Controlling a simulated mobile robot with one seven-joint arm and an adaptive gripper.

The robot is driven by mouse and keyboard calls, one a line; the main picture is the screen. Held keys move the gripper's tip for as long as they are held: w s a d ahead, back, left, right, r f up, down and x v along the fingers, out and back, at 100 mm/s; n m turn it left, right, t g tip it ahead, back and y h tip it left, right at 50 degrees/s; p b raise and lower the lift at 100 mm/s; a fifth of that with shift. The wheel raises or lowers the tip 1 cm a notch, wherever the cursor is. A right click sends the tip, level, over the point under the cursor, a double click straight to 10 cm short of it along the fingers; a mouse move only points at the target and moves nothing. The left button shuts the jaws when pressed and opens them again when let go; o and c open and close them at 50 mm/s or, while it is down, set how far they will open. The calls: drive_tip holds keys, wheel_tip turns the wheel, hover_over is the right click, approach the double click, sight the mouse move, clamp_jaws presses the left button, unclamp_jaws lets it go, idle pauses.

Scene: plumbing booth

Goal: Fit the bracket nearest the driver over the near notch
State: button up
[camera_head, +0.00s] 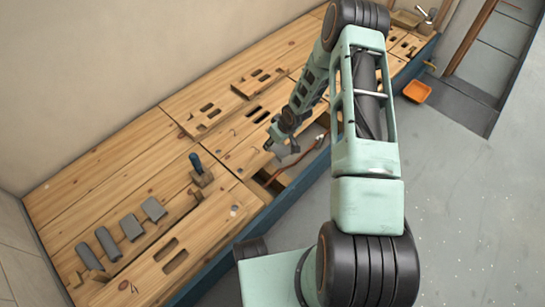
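A driver with a blue handle (196,162) stands upright at a small wooden block (202,178) on the bench. Several grey flat brackets lie in a slanting row left of it. The bracket nearest the driver (153,209) lies flat at the right end of that row. My gripper (272,148) is to the right of the driver, above the bench's open section. A small grey patch shows beside its fingers; I cannot tell whether it is a held piece or part of the gripper. The fingers are too small to read. I cannot pick out the near notch with certainty.
The wooden bench top (110,180) has several slotted panels and a raised slotted board (258,82). A reddish pipe (295,157) crosses the open section (288,178). An orange tray (417,91) is on the floor.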

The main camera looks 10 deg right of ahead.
drive_tip(key=n, duration=0.1)
hover_over(272, 169)
drive_tip(key=shift+y, duration=0.4)
drive_tip(key=f, duration=0.6)
drive_tip(key=shift+s+f, duration=0.25)
drive_tip(key=shift+f, duration=0.15)
drive_tip(key=shift+d+f+b, duration=0.1)
drive_tip(key=shift+f+b, duration=1.75)
drive_tip(key=shift+f, duration=0.7)
drive_tip(key=shift+f, duration=0.2)
drive_tip(key=shift+f, duration=1.1)
drive_tip(key=shift+f, duration=0.4)
drive_tip(key=o, duration=1.3)
drive_tip(key=shift+o, duration=0.2)
drive_tip(key=shift+f, duration=0.1)
